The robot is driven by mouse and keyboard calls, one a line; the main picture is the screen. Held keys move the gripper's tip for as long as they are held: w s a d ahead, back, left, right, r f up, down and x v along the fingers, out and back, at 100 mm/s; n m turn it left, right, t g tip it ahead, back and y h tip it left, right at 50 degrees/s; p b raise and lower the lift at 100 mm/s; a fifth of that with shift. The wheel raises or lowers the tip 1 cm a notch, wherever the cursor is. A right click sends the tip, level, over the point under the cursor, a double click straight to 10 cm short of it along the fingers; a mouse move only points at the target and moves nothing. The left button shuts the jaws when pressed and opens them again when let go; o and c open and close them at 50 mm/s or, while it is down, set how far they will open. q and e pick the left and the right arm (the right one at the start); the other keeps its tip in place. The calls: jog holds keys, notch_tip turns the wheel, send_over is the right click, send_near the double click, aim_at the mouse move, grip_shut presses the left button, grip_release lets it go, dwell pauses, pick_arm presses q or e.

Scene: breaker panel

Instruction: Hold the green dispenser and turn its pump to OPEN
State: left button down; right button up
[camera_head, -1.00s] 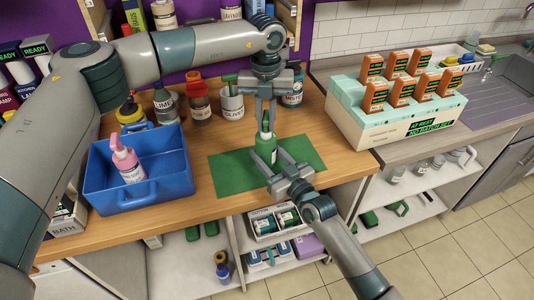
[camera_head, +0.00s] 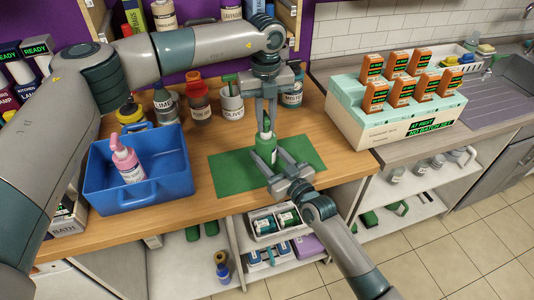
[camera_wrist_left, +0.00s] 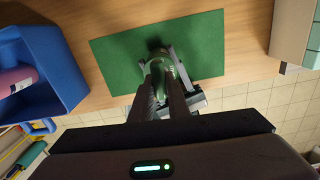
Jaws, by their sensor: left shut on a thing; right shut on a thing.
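The green dispenser (camera_head: 266,150) stands upright on the green mat (camera_head: 228,172), with a pale label on its body. My left gripper (camera_head: 267,122) comes from above and is shut on the pump at its top. My right gripper (camera_head: 280,172) comes from the front and is shut on the dispenser's body. In the left wrist view the dispenser (camera_wrist_left: 166,70) shows between the left fingers (camera_wrist_left: 160,85), with the right gripper's fingers beside it. The pump is largely hidden by the left fingers, and I cannot read any OPEN mark.
A blue bin (camera_head: 170,166) with a pink pump bottle (camera_head: 126,160) stands left of the mat. A pale box with orange cartons (camera_head: 375,97) stands on the right counter. The mat is otherwise bare.

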aim_at(266, 117)
pick_arm(q)
jog(key=shift+w+a, duration=0.1)
pick_arm(e)
jog(key=shift+f, duration=0.1)
pick_arm(q)
jog(key=shift+n, duration=0.8)
jog(key=c, duration=1.6)
grip_release()
jog(key=shift+r, duration=0.15)
jog(key=shift+r, duration=2.85)
pick_arm(e)
jog(key=o, duration=1.2)
